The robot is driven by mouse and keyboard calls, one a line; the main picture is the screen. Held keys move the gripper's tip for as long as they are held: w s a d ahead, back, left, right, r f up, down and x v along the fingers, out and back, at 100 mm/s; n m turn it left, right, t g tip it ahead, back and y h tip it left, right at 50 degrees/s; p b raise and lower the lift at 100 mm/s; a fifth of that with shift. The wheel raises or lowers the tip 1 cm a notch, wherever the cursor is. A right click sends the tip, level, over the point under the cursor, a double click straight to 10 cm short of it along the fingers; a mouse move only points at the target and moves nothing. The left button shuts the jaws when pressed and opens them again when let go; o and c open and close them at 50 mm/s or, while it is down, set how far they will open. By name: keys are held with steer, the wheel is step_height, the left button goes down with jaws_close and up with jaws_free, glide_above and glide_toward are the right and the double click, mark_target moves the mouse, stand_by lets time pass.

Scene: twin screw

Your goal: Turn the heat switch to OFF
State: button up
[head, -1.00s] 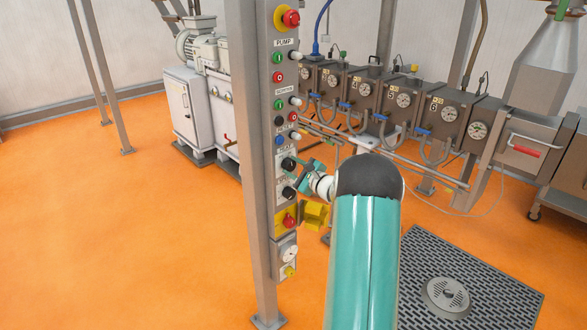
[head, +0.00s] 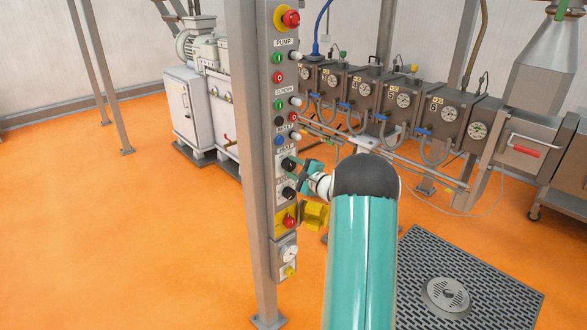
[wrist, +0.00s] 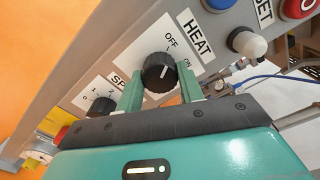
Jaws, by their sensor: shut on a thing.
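The heat switch is a black knob (wrist: 158,71) with a short white mark on its face, on a white plate labelled HEAT with OFF and ON. Which label the mark points at is hard to tell. In the head view the heat switch (head: 288,163) sits on the grey control column. My gripper (wrist: 160,88) has one green finger on each side of the knob and is shut on it. In the head view my gripper (head: 301,170) reaches the column from the right, and its fingertips are small there.
A second black knob with a numbered scale (wrist: 101,106) is beside the heat switch; it shows below it in the head view (head: 288,192). A white-capped button (wrist: 248,44) and blue button (wrist: 217,4) are near. A yellow-backed red switch (head: 289,221) is lower.

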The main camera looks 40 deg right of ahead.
steer(key=o, duration=1)
steer(key=s, duration=1.3)
steer(key=shift+s+d, duration=0.2)
steer(key=shift+s, duration=0.2)
